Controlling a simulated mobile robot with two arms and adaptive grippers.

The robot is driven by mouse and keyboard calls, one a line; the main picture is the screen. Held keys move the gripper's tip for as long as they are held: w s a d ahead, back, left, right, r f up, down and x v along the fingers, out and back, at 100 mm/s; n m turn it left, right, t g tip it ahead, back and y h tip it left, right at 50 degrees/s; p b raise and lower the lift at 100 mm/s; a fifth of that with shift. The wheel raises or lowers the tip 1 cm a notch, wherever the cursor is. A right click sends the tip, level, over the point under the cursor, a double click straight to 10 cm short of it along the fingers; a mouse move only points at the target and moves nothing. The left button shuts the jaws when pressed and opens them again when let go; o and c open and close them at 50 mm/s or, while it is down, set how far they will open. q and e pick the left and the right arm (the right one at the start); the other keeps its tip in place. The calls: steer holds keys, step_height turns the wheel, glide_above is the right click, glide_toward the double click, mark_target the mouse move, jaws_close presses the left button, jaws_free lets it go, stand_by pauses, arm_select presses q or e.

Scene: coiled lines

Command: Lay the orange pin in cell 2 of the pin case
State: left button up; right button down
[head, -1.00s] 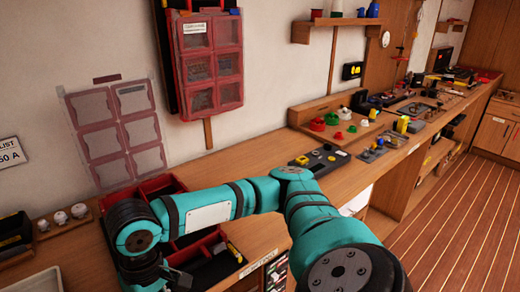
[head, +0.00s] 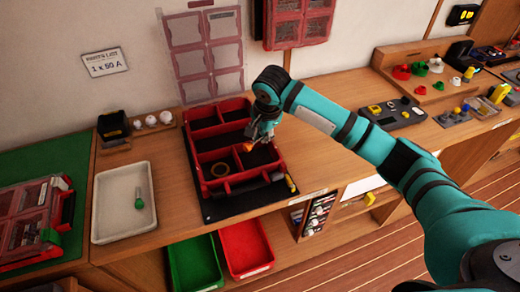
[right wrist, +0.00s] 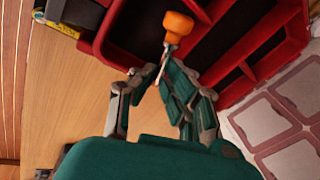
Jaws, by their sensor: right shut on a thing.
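The orange pin (head: 248,147) has an orange head and a thin metal shaft, seen clearly in the right wrist view (right wrist: 178,27). My right gripper (head: 262,132) is shut on the shaft, and the head sticks out past the fingertips (right wrist: 163,68). It is over the open red case with several cells (head: 194,160), which looks like the pin case; its wall fills the top of the right wrist view (right wrist: 98,48). The pin's height above the cells is hard to judge. I cannot read any cell numbers. My left gripper is not in view.
A white tray (head: 103,205) at the left holds a green-headed pin (head: 139,203). A lidded red organiser (head: 28,225) lies on a green mat. Green and red bins (head: 195,265) sit below the bench edge.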

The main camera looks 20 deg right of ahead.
mark_target(262, 156)
step_height(262, 156, down, 3)
steer(key=shift+d+f, duration=0.15)
steer(key=shift+f, duration=0.05)
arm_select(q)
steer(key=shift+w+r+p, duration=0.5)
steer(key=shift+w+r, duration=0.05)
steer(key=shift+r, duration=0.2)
arm_select(e)
steer(key=shift+f, duration=1.75)
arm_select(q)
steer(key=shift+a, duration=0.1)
arm_select(e)
steer(key=shift+f, duration=0.15)
steer(key=c, duration=1.4)
jaws_free()
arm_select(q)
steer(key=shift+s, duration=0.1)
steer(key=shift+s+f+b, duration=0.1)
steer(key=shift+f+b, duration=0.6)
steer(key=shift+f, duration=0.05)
arm_select(e)
steer(key=v, duration=1.2)
steer(key=shift+r, duration=0.2)
